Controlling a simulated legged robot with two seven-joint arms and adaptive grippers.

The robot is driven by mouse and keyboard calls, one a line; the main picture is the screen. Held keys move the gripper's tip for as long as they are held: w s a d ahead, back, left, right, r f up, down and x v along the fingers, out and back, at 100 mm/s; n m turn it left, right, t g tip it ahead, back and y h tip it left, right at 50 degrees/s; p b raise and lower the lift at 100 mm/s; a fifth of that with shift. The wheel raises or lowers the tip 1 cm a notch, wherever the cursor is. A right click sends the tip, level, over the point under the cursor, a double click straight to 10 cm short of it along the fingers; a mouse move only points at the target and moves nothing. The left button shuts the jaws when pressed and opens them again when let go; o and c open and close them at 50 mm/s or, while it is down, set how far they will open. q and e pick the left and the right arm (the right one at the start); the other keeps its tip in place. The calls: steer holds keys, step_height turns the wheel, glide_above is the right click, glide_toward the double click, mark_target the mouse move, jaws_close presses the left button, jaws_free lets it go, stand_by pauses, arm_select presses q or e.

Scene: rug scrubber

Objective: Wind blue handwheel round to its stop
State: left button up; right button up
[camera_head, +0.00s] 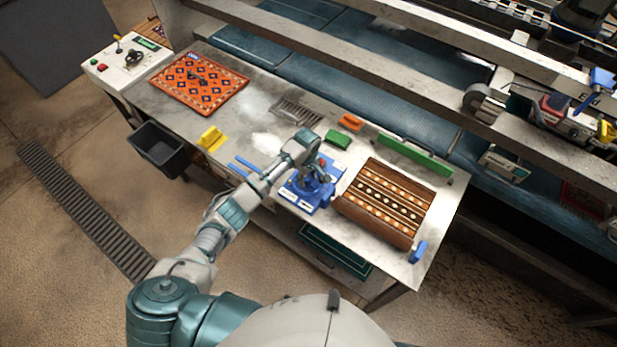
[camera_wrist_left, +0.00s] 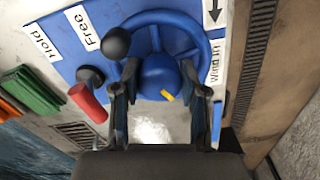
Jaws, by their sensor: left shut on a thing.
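The blue handwheel (camera_wrist_left: 205,37) sits on a blue base with white labels, "Hold", "Free" and "Wind in", in the left wrist view. In the head view the blue base (camera_head: 296,198) stands near the table's front edge, left of a rolled patterned rug (camera_head: 362,210). My left gripper (camera_wrist_left: 160,80) is shut on the handwheel's blue hub, which bears a yellow mark. A black ball knob (camera_wrist_left: 116,42) stands at the wheel's rim. A red-handled lever (camera_wrist_left: 88,103) is beside the wheel, on the side of the "Hold" and "Free" labels. My right gripper is not in view.
A flat orange rug (camera_head: 200,84) lies on the table's left part. Green (camera_head: 338,139) and orange (camera_head: 350,122) blocks lie behind the base, a yellow block (camera_head: 211,138) to its left. A black bin (camera_head: 157,148) is at the table's front left. Rails run behind the table.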

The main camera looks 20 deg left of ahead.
arm_select(q)
steer(key=m, duration=0.6)
steer(key=shift+w+a+r, duration=0.2)
steer(key=shift+w+r, duration=0.05)
steer(key=m, duration=0.6)
steer(key=shift+m, duration=0.4)
steer(key=m, duration=1.1)
steer(key=shift+m, duration=0.4)
steer(key=m, duration=1.2)
steer(key=shift+m, duration=0.3)
steer(key=m, duration=0.5)
steer(key=shift+f+b, duration=0.15)
steer(key=shift+b, duration=0.15)
steer(key=shift+m+b, duration=0.45)
steer(key=shift+m, duration=2.35)
